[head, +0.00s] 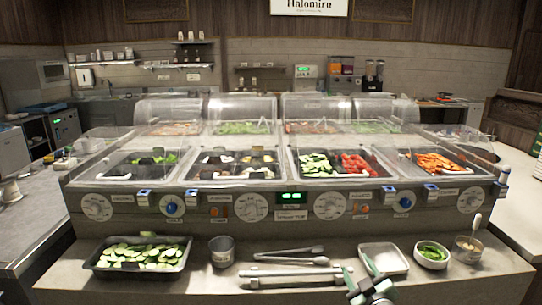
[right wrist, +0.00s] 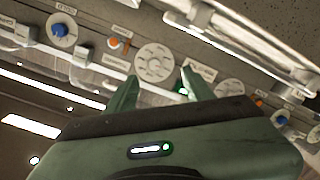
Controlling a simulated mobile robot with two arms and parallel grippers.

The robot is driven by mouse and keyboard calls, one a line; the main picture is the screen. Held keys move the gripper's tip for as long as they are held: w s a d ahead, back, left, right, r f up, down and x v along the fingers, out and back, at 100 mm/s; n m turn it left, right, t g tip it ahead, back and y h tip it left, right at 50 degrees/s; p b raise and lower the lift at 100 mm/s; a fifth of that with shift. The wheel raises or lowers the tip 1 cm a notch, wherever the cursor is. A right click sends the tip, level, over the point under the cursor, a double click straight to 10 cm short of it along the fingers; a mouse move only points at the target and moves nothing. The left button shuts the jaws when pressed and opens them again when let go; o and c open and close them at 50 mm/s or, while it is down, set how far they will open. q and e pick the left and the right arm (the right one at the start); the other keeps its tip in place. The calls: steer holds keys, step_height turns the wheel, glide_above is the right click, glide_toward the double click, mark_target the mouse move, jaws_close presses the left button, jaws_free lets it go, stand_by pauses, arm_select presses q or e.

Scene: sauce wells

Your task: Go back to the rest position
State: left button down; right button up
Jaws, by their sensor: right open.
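My right gripper (head: 358,275) shows at the lower middle right of the head view, over the front ledge. Its two green fingers are apart with nothing between them. In the right wrist view the same gripper (right wrist: 165,92) is open, and its fingers point toward the dials and knobs of the counter's front panel (right wrist: 100,40). The gap between the fingers is empty. My left gripper is in neither view.
The front ledge holds a black tray of sliced cucumber (head: 100,265), a metal cup (head: 222,252), tongs (head: 290,258), a white tray (head: 392,257), a bowl of greens (head: 432,256) and a metal pot with a ladle (head: 467,249). Behind rises the food counter (head: 290,205) with glass covers.

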steer(key=s+d+f+m+g, duration=0.1)
steer(key=s+f+g, duration=0.35)
steer(key=f, duration=0.75)
steer(key=s+f+m+g+h, duration=0.1)
steer(key=s+f, duration=0.7)
steer(key=f, duration=0.5)
steer(key=s+d+f+m+g, duration=0.15)
steer(key=s+f, duration=0.45)
steer(key=f, duration=0.6)
steer(key=s+a+f+g, duration=0.1)
steer(key=s+f+g, duration=0.2)
steer(key=s, duration=1.1)
steer(key=s+f+m+g, duration=0.1)
steer(key=s+f+g, duration=0.2)
steer(key=s+f, duration=0.7)
steer(key=s+a+f+g, duration=0.1)
steer(key=s+f+g, duration=0.2)
steer(key=s, duration=1.5)
step_height(320, 180, down, 3)
steer(key=shift+a+f, duration=0.2)
steer(key=shift+a, duration=0.15)
